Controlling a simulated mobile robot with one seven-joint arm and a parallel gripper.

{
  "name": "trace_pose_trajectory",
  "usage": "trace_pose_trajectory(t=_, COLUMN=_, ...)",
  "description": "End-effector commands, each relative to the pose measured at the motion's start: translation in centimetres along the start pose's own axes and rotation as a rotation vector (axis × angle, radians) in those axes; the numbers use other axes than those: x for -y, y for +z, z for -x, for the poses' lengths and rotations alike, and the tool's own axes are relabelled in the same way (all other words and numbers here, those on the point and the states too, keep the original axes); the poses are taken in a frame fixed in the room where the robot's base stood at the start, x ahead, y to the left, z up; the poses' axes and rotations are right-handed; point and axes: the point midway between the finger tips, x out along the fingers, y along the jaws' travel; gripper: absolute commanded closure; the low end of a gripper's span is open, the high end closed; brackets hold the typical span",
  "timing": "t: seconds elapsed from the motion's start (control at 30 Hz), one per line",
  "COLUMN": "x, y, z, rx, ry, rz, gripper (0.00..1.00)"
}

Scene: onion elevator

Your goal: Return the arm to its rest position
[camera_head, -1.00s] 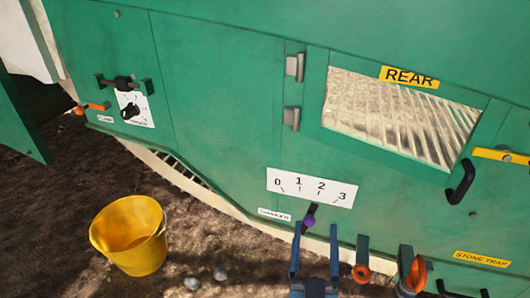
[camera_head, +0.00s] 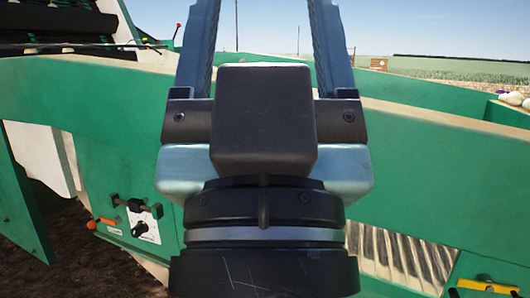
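My gripper (camera_head: 265,25) fills the middle of the head view, close to the camera, with its wrist at the bottom and its fingers pointing up. The two blue-grey fingers stand wide apart and run up to the top edge of the picture, so their tips are cut off.
A lever with an orange end (camera_head: 103,222) and a black knob on a white plate (camera_head: 143,227) sit on the panel at left. A slatted window (camera_head: 400,258) and a yellow-handled latch (camera_head: 487,287) show at lower right. Open sky lies above.

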Motion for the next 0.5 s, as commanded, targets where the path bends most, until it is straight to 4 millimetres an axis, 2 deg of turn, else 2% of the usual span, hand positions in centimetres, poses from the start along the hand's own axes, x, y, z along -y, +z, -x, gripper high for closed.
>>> trace_pose_trajectory(t=0.03, x=0.0, y=-2.1, z=-2.2, rx=0.000, ry=0.001, rz=0.000, gripper=0.29)
trace_pose_trajectory(t=0.5, x=-0.1, y=-11.8, z=-12.6, rx=0.001, ry=0.001, rz=-0.001, gripper=0.29)
